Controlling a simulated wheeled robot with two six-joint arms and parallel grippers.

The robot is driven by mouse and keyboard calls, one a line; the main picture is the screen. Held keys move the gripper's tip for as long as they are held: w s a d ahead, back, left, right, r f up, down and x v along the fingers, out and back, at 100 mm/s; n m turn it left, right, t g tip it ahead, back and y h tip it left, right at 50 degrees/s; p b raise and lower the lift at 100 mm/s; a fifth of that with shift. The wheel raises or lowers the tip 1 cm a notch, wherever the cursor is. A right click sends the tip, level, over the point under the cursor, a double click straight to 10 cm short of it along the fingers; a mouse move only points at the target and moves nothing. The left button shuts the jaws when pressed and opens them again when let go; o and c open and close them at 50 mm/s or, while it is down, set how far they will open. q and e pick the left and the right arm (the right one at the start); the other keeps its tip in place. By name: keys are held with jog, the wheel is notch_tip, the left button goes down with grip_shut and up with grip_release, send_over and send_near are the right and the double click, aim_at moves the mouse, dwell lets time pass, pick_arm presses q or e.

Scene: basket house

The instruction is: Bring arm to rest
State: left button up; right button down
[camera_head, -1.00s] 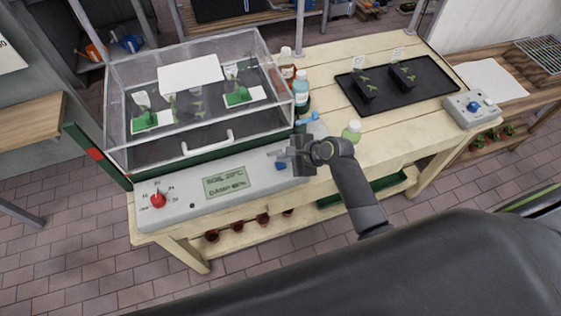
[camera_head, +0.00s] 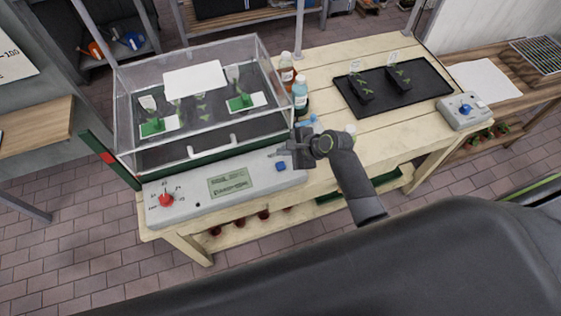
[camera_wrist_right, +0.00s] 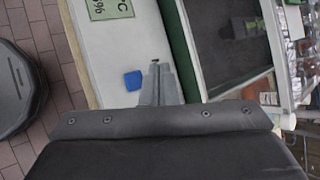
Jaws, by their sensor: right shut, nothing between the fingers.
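My right gripper (camera_head: 279,152) is shut and empty. It hangs above the right end of the grey control panel (camera_head: 180,208), near a blue button (camera_head: 281,166). In the right wrist view the closed fingers (camera_wrist_right: 157,82) show beside the blue button (camera_wrist_right: 133,80), over the pale panel. I cannot tell whether they touch anything. The right forearm (camera_head: 355,180) reaches in from the lower right. My left gripper is not in view.
The panel has a red knob (camera_head: 166,199) and a display (camera_head: 230,182). A clear-walled propagator (camera_head: 200,148) stands behind it. Bottles (camera_head: 300,92) stand right of it. A black tray (camera_head: 425,90) with seedlings and a grey box (camera_head: 464,111) sit on the wooden bench (camera_head: 375,135).

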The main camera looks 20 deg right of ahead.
dwell(0.7)
jog(key=s+d+r+n+g+h, duration=0.1)
jog(key=s+d+r+n+h, duration=0.2)
jog(key=s+d+n, duration=0.5)
jog(key=s+d+r+n+g+h, duration=0.1)
jog(key=s+d+r+n+h, duration=0.2)
jog(key=s, duration=0.8)
jog(key=s+d+r+n+g+h, duration=0.1)
jog(key=s+d+r+n+h, duration=0.15)
jog(key=s+n, duration=0.6)
notch_tip(320, 180, down, 33)
jog(key=s+d+m+g+b, duration=0.1)
jog(key=d+m+b, duration=0.1)
jog(key=b, duration=0.5)
jog(key=s+f+b, duration=0.3)
jog(key=s+f, duration=0.4)
jog(key=f, duration=0.3)
jog(key=s+a+f+g+y+b, duration=0.1)
jog(key=s+f+b, duration=0.2)
jog(key=s+f, duration=0.5)
notch_tip(320, 180, down, 3)
jog(key=shift+f, duration=0.2)
